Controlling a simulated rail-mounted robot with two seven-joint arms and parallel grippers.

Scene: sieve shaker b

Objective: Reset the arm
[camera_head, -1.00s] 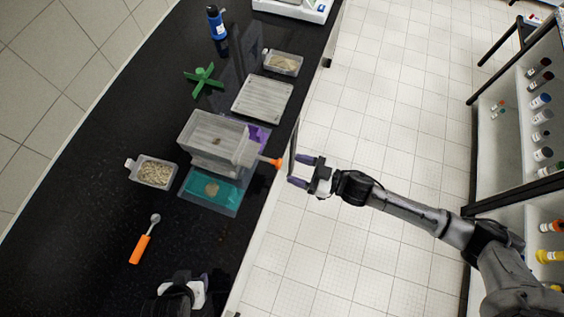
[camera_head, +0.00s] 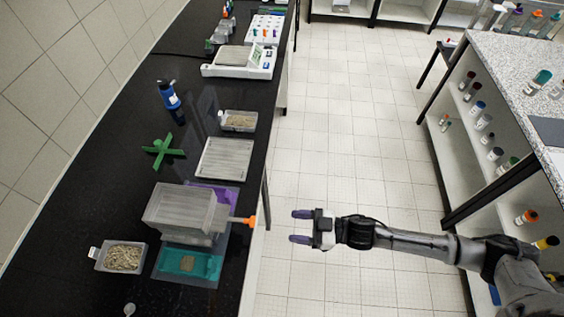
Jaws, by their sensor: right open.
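My right gripper (camera_head: 302,227) is open and empty, with its purple fingertips pointing left. It hangs over the floor just beyond the black bench's edge, apart from the bench. The sieve shaker (camera_head: 184,213), a translucent grey box with an orange-tipped handle (camera_head: 243,220), stands on the bench to its left. The orange tip lies nearest to the gripper, with a gap between them. My left gripper is out of the picture.
On the black bench (camera_head: 110,190) are a tray of grains (camera_head: 122,257), a teal tray (camera_head: 185,263), a white ridged tray (camera_head: 224,158), a small container (camera_head: 238,121), a green cross-shaped piece (camera_head: 162,151), a blue bottle (camera_head: 169,95) and a balance (camera_head: 238,62). Open floor (camera_head: 350,130) lies right.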

